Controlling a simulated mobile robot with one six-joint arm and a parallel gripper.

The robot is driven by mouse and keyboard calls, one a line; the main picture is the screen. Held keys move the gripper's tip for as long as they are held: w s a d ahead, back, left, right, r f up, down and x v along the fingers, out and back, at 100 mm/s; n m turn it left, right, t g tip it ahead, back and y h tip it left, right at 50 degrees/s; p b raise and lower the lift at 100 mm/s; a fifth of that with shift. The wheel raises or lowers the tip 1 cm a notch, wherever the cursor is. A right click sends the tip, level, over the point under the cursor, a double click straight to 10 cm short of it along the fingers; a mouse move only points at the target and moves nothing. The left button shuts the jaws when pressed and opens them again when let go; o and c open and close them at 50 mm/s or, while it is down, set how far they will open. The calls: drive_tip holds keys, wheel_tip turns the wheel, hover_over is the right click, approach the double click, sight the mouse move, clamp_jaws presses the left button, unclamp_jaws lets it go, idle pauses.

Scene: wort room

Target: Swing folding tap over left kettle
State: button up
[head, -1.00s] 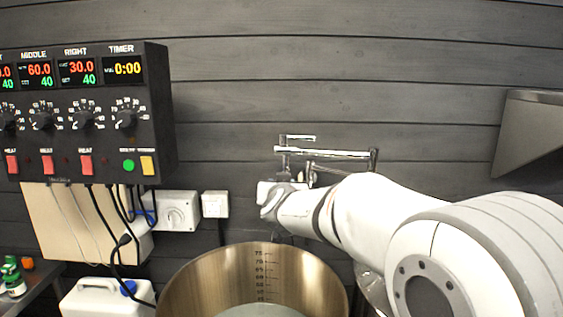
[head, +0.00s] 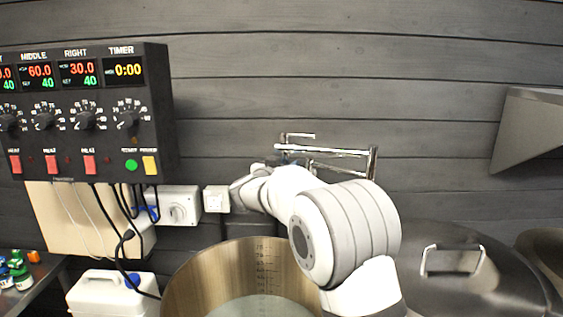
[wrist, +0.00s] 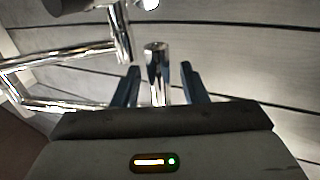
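The chrome folding tap (head: 340,150) is on the dark plank wall, its jointed arms reaching right and folding back. The open steel kettle (head: 190,283), the leftmost in view, stands below and left of it, with a volume scale inside. My gripper is hidden behind my white arm in the head view, close to the tap. In the wrist view my gripper (wrist: 159,82) is open, with a short upright chrome piece (wrist: 156,62) of the tap between its dark fingers. Gaps show on both sides. More chrome tubes (wrist: 60,58) run to the left.
A lidded kettle (head: 480,270) stands to the right, and another kettle (head: 543,250) is at the right edge. A control box (head: 85,115) with cables hangs at the left above a white canister (head: 105,297). A steel hood (head: 535,130) juts out at upper right.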

drive_tip(key=shift+w+d, duration=0.15)
drive_tip(key=shift+w, duration=0.15)
clamp_jaws()
idle(0.3)
